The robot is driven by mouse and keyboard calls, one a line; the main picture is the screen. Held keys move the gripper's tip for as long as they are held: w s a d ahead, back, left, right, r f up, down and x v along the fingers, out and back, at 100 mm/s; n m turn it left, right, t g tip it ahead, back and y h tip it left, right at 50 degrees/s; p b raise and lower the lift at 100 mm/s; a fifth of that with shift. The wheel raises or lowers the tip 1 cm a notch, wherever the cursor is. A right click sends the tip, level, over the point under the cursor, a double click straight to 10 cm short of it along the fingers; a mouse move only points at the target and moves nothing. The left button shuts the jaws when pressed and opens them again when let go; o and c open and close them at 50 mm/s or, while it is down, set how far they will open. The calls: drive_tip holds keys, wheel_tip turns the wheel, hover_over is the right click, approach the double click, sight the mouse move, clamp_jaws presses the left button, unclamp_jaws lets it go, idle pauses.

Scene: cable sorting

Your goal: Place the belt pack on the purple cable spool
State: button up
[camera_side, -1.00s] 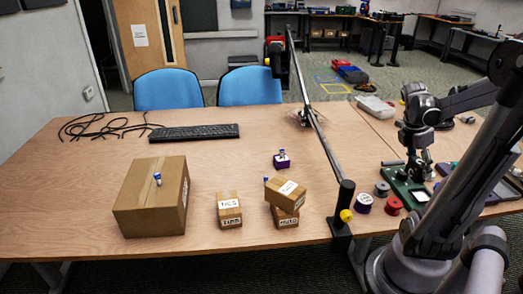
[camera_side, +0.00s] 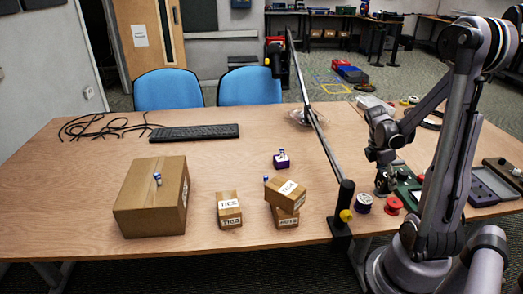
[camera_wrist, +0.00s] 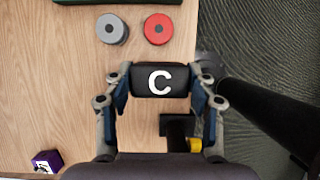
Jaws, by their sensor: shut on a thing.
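The belt pack (camera_wrist: 159,80) is a black block with a white letter C on its face. In the wrist view my gripper (camera_wrist: 158,88) is shut on it, with a finger on each side. The gap between belt pack and spool cannot be judged.
A red spool (camera_side: 394,205) stands right of the purple one; a grey spool (camera_wrist: 112,28) is beside it in the wrist view.

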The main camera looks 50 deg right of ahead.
drive_tip(key=w+f, duration=0.1)
drive_tip(key=w, duration=0.2)
drive_tip(key=w+f, duration=0.1)
drive_tip(key=shift+w+f, duration=0.2)
drive_tip(key=shift+f, duration=2.1)
drive_tip(key=shift+f, duration=0.1)
drive_tip(key=o, duration=1.3)
drive_tip(key=v, duration=1.2)
drive_tip(key=w+a+r+m+t+y, duration=0.1)
drive_tip(key=w+a+r+m+t, duration=0.1)
drive_tip(key=a, duration=0.7)
drive_tip(key=w+a+r+m+t+y, duration=0.1)
drive_tip(key=w+a+r+m+t, duration=0.1)
drive_tip(key=a, duration=0.8)
drive_tip(key=w+a+r+m+t+y, duration=0.1)
drive_tip(key=w+a+r+m+t, duration=0.2)
drive_tip(key=a, duration=0.6)
drive_tip(key=shift+w+a+r+m+t, duration=0.1)
drive_tip(key=shift+w+m+t, duration=0.1)
drive_tip(key=shift+m+t, duration=0.25)
drive_tip(key=shift+w+a+f+m+t, duration=0.1)
drive_tip(key=shift+w+a+m+t, duration=0.1)
drive_tip(key=shift+t, duration=0.5)
drive_tip(key=shift+w+a+r+m+t, duration=0.1)
drive_tip(key=shift+w+m+t, duration=0.1)
drive_tip(key=shift+m+t, duration=0.25)
